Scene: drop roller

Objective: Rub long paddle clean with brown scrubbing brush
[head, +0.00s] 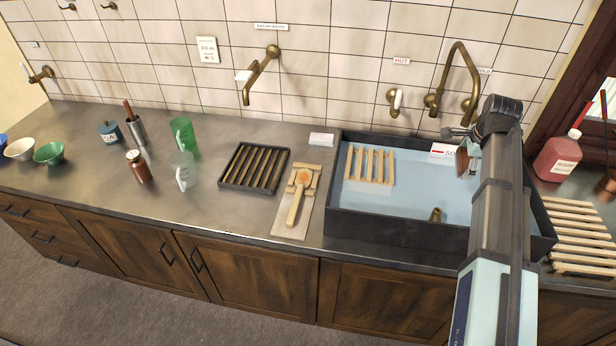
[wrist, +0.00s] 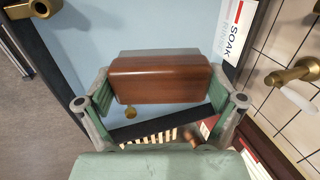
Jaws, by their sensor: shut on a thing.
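My gripper (head: 472,150) is shut on the brown scrubbing brush (head: 462,161), above the right part of the blue-floored basin. In the wrist view the brush (wrist: 160,78) is a reddish-brown wooden block held between both fingers (wrist: 163,92); its bristles are not visible. The long paddle (head: 295,205) is pale wood with an orange mark on its wide end. It lies on a light board (head: 283,224) on the counter, left of the basin and well apart from my gripper.
The dark-walled basin (head: 400,232) holds a wooden rack (head: 370,166) and a small brass piece (head: 435,215). A dark slatted tray (head: 254,167) sits left of the paddle. Brass taps (head: 455,85) rise behind. A red bottle (head: 557,157) and wooden slats (head: 580,235) stand at right.

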